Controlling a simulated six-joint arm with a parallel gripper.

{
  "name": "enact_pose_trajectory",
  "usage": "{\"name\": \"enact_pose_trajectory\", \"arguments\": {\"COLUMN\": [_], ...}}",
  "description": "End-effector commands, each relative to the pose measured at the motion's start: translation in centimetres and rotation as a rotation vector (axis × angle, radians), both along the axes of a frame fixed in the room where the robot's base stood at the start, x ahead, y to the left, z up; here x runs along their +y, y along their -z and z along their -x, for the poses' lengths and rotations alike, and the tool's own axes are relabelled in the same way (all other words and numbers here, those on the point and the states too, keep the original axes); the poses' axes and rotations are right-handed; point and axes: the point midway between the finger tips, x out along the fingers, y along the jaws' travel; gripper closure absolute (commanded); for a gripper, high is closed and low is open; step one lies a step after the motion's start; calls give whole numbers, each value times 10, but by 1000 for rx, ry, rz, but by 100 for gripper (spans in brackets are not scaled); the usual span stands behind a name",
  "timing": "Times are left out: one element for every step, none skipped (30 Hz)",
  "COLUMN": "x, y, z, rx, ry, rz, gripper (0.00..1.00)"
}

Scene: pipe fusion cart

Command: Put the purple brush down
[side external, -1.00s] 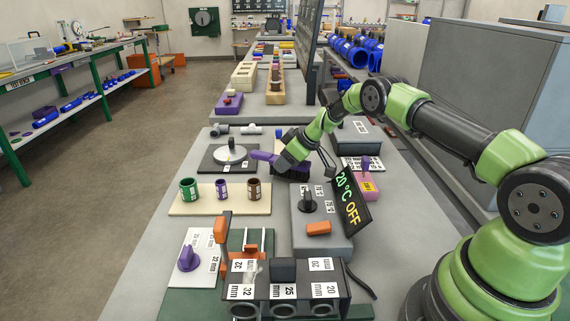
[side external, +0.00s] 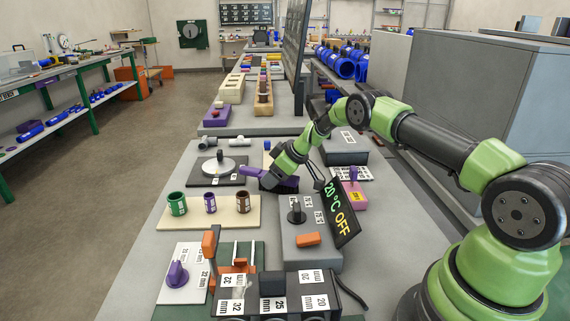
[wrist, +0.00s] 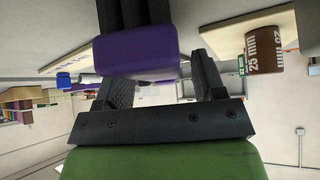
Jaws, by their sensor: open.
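The purple brush (side external: 251,171) is at the far middle of the bench in the side view, right by the dark jaws of my gripper (side external: 268,182). The jaws and wrist partly cover it. In the wrist view a purple block with dark bars (wrist: 135,62) is close up at the top, overlapping the left finger. My gripper (wrist: 165,85) is open, with a wide gap between its two dark fingers. I cannot tell whether the brush touches a finger or what it rests on.
A dark board with a round pale disc (side external: 207,165) is left of the gripper. A cream board (side external: 238,215) with green, purple and brown cups stands nearer. A grey heater box with a "20°C OFF" display (side external: 340,212) is at right. Grey pipe fittings (side external: 223,141) lie behind.

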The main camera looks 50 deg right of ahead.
Motion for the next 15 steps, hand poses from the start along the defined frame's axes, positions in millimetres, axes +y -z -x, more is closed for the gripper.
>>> {"name": "enact_pose_trajectory", "arguments": {"x": [-2, -2, -3, -4, -5, -6, -7, -9, -11, -12, -14, -15, -17, -18, -20], "y": [-4, -6, -9, -12, -15, -20, -23, -28, -34, -39, -43, -49, -54, -59, -64], "z": [2, 3, 6, 8, 10, 14, 17, 20, 24, 27, 31, 35, 39, 42, 47], "rx": [0, 0, 0, 0, 0, 1, 1, 1, 0, 1, 0, 0, -1, 0, 0], "ry": [3, 2, 2, 3, 2, 3, 4, 4, 4, 4, 4, 6, 5, 4, 4], "rz": [-1, 0, -1, -1, 0, -1, 0, 1, 0, 1, 0, 1, 1, 0, 0], "gripper": [37, 37, 37, 37, 37, 37, 37, 37, 37, 37, 37, 37, 37, 37, 37]}}
